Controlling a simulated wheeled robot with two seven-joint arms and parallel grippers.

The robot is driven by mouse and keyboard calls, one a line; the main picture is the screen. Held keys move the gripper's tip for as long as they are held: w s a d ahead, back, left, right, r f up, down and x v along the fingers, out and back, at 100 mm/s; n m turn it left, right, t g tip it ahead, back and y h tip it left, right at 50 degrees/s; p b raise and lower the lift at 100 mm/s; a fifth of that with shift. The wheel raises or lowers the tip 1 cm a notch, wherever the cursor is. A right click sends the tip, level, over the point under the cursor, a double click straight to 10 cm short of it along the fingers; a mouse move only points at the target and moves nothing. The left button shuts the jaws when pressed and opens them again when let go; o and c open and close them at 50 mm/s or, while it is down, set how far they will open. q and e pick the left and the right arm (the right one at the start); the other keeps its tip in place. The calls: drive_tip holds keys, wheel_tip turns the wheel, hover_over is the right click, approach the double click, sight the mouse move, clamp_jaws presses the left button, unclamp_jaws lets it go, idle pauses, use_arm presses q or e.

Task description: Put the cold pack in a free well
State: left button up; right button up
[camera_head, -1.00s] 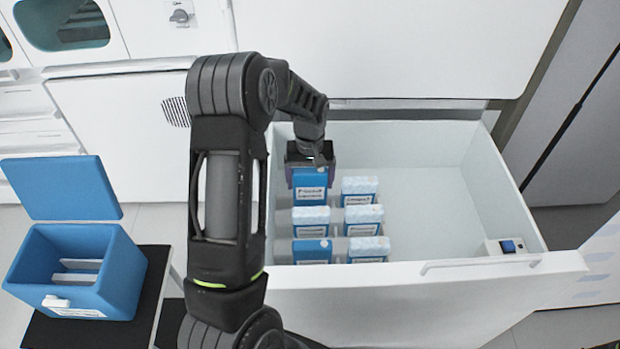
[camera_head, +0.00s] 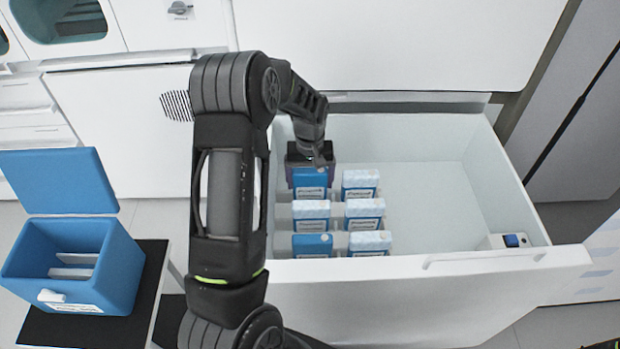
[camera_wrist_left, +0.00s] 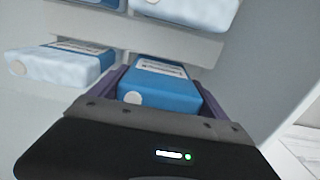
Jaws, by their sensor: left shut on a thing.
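My left gripper (camera_head: 308,160) is shut on a blue cold pack (camera_head: 310,182) with a white label, at the back left of the open white drawer (camera_head: 430,170). In the left wrist view the pack (camera_wrist_left: 158,88) sits between the purple fingers, its blue face with a white round spot showing. The pack is in line with the left row of packs; its lower end is hidden, so I cannot tell if it touches the drawer floor. A blue cooler box (camera_head: 112,268) with its lid open stands at the left, with white dividers inside. My right gripper is not in view.
Several frosty-topped packs, such as this one (camera_head: 360,184), stand in two rows beside and in front of the held pack. The front left pack (camera_head: 312,245) has a blue top. The drawer's right half is mostly clear, with a small blue-and-white device (camera_head: 512,240) at its front right.

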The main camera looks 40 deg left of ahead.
sight(310, 170)
use_arm(q)
drive_tip(key=shift+f, duration=0.25)
drive_tip(key=shift+f+b, duration=0.3)
drive_tip(key=shift+f, duration=0.1)
drive_tip(key=o, duration=1.4)
drive_tip(key=shift+c, duration=0.2)
drive_tip(key=shift+r+p, duration=0.55)
drive_tip(key=shift+r, duration=3.35)
